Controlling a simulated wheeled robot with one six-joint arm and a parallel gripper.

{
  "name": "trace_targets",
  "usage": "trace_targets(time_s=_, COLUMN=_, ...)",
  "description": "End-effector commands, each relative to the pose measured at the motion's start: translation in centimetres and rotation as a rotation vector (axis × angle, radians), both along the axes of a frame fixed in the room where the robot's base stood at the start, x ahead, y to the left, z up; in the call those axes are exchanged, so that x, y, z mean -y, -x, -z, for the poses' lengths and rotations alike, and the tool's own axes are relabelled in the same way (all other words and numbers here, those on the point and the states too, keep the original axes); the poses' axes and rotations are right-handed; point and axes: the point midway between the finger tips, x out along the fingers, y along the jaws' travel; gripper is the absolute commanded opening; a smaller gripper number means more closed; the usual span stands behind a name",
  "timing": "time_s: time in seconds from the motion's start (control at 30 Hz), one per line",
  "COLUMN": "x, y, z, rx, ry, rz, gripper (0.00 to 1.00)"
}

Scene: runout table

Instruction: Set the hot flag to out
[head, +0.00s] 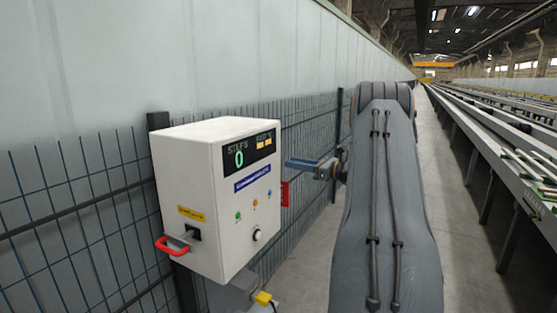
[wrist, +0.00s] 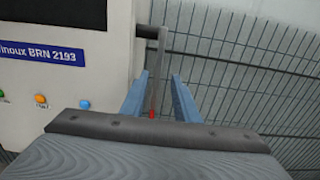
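A red plate with pale marks (head: 285,193), which looks like the hot flag, hangs at the right side of the white control box (head: 215,225). In the wrist view a thin grey bar (wrist: 159,65) comes off the box's side and runs down to a red part (wrist: 152,112). My gripper (head: 288,163) is at the box's right edge, just above the red plate. In the wrist view my gripper (wrist: 160,76) is open, with the bar showing between its two blue fingers. I cannot tell whether they touch it. The flag's setting is not readable.
The box has a display reading 0 (head: 240,158), coloured lights, a knob (head: 258,236) and a red handle (head: 172,246) on its left. A wire mesh fence (head: 85,205) runs behind it. A long runout table (head: 490,150) stands right, across an open walkway (head: 455,190).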

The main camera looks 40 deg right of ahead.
Motion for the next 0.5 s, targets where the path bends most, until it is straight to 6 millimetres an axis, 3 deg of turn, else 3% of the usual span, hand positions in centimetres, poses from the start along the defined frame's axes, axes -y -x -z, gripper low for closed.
trace_targets(time_s=0.2, x=-1.9, y=-3.5, z=-0.1, rx=-0.001, ry=-0.001, rz=-0.009, gripper=0.28)
trace_targets(time_s=0.5, x=-2.6, y=-5.7, z=0.0, rx=0.0, ry=0.0, rz=-0.005, gripper=0.28)
